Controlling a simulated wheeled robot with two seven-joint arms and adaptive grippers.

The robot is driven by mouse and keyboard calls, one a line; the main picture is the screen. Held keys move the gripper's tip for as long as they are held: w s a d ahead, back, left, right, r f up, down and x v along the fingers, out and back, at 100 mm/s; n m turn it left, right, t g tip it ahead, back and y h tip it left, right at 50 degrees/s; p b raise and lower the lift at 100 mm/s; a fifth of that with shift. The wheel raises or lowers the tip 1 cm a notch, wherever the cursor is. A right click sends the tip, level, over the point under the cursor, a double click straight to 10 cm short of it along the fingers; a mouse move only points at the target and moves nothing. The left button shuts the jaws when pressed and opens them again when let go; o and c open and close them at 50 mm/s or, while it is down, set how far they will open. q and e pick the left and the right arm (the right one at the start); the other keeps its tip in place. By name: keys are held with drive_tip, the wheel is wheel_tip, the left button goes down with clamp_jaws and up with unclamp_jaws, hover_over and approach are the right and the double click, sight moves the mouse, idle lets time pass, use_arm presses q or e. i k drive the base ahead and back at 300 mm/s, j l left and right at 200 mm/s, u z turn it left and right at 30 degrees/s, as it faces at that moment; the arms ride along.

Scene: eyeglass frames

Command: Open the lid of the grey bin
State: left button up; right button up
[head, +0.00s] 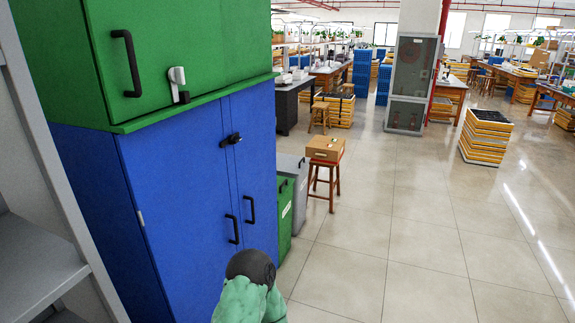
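The grey bin (300,208) stands on the floor in the middle of the head view, just past the blue cabinet. It is partly hidden behind a green bin (285,214) in front of it. Its grey lid (290,163) looks shut, with a small dark handle at its right edge. Neither of my grippers is in view.
A tall blue cabinet (180,200) with a green cabinet (190,50) on top fills the left. A wooden stool (325,183) bearing a cardboard box (325,149) stands right of the grey bin.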

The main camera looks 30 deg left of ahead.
sight(291, 164)
drive_tip(key=u, duration=0.4)
drive_tip(key=i, duration=2.8)
drive_tip(key=i+l, duration=0.1)
drive_tip(key=i, duration=2.65)
drive_tip(key=i+u, duration=0.1)
drive_tip(key=u, duration=0.35)
drive_tip(key=i+u, duration=0.15)
drive_tip(key=u, duration=0.25)
drive_tip(key=i+l+u, duration=0.1)
drive_tip(key=u, duration=0.35)
drive_tip(key=i+l+u, duration=0.1)
drive_tip(key=u, duration=0.3)
